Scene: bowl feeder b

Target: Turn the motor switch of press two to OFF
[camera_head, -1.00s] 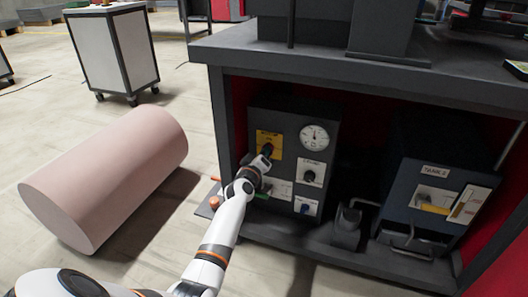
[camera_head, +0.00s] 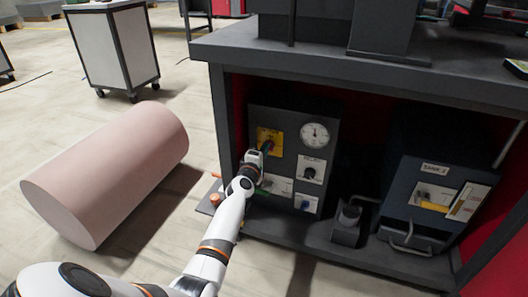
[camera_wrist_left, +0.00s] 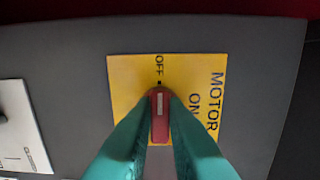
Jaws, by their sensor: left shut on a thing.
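The motor switch is a red knob (camera_wrist_left: 160,125) with a white mark on a yellow plate (camera_wrist_left: 126,82) lettered MOTOR, ON and OFF. In the left wrist view the white mark points at the dot beside OFF. The teal fingers of my left gripper (camera_wrist_left: 160,130) are shut on the knob, one on each side. In the head view the left gripper (camera_head: 267,150) reaches the yellow plate (camera_head: 263,134) at the upper left of a dark control box (camera_head: 290,118), and its fingers hide the knob. The right gripper is not in view.
A second dark box (camera_head: 425,165) stands at right. A pink cylinder (camera_head: 110,170) lies on the floor at left.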

